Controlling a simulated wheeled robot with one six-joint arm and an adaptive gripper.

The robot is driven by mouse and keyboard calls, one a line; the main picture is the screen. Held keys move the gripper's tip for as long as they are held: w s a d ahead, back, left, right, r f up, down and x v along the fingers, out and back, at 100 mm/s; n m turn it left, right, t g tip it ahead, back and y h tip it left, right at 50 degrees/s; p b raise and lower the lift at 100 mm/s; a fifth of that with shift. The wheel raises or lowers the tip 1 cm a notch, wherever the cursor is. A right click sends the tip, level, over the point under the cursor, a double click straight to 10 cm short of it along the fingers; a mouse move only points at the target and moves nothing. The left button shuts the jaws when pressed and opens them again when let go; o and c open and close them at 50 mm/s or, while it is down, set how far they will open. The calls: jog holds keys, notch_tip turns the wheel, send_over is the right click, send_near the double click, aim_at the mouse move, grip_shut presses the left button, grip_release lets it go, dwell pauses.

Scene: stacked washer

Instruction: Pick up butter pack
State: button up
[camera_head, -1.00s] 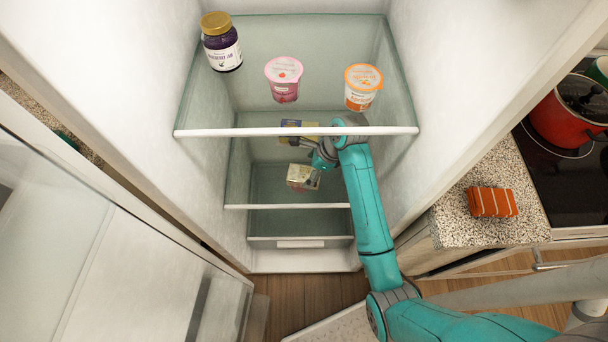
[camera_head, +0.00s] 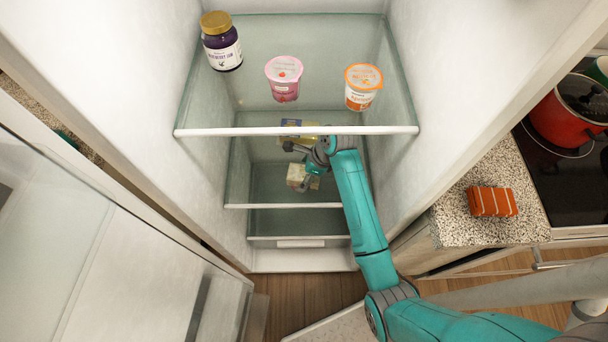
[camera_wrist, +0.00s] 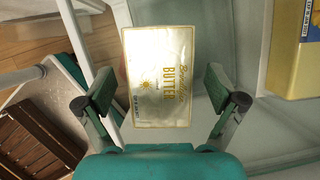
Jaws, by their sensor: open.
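The butter pack (camera_wrist: 158,75) is a pale cream box with gold "BUTTER" lettering. It fills the middle of the wrist view, between and just beyond the two fingers of my gripper (camera_wrist: 158,84). The fingers are spread wide, with a visible gap on each side of the pack. In the head view the butter pack (camera_head: 298,177) sits in the fridge below the top shelf, partly covered by my gripper (camera_head: 297,167). The gripper is open and empty. Whether a finger touches the pack is not clear.
A yellow and blue box (camera_head: 299,126) stands behind my gripper and shows at the right of the wrist view (camera_wrist: 290,50). The glass shelf's front edge (camera_head: 290,131) runs above the arm. A jam jar (camera_head: 221,42) and two yogurt cups (camera_head: 284,80) (camera_head: 362,88) stand on top.

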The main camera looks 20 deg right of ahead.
jog(key=shift+f, duration=0.1)
dwell(0.3)
jog(key=c, duration=1.5)
jog(key=shift+o, duration=0.2)
